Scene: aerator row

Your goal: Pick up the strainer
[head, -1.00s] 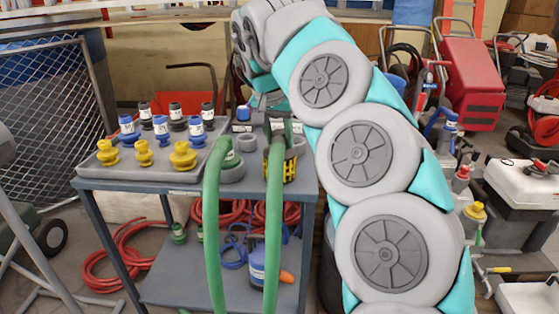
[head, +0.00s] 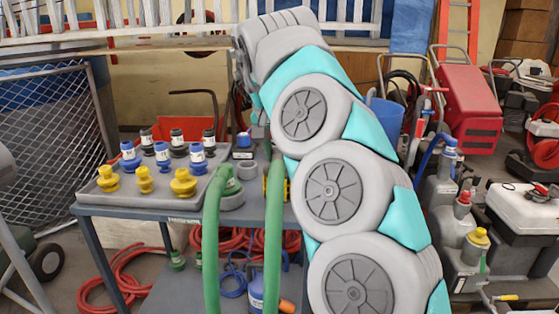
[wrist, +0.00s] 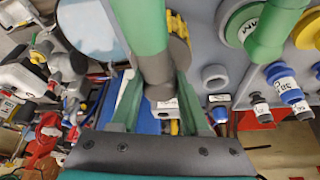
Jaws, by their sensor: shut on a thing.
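The strainer is a yellow and black slotted cylinder at the cart's right edge. In the head view only slivers of it (head: 286,189) show beside a green hose, with my arm covering the rest. In the wrist view its yellow slotted side (wrist: 179,35) shows behind a green pipe (wrist: 142,30). My gripper (wrist: 160,98) has its two green fingers on either side of the pipe's grey end and is shut on it. This part appears to belong to the strainer, but the join is hard to see. In the head view my gripper is hidden behind my arm.
The cart's grey top (head: 120,211) holds a tray with yellow, blue and black fittings. A green coupling (head: 231,188) with a hose stands close left of the strainer. A second green hose (head: 273,240) hangs over the cart's front. Jugs (head: 440,190) stand right.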

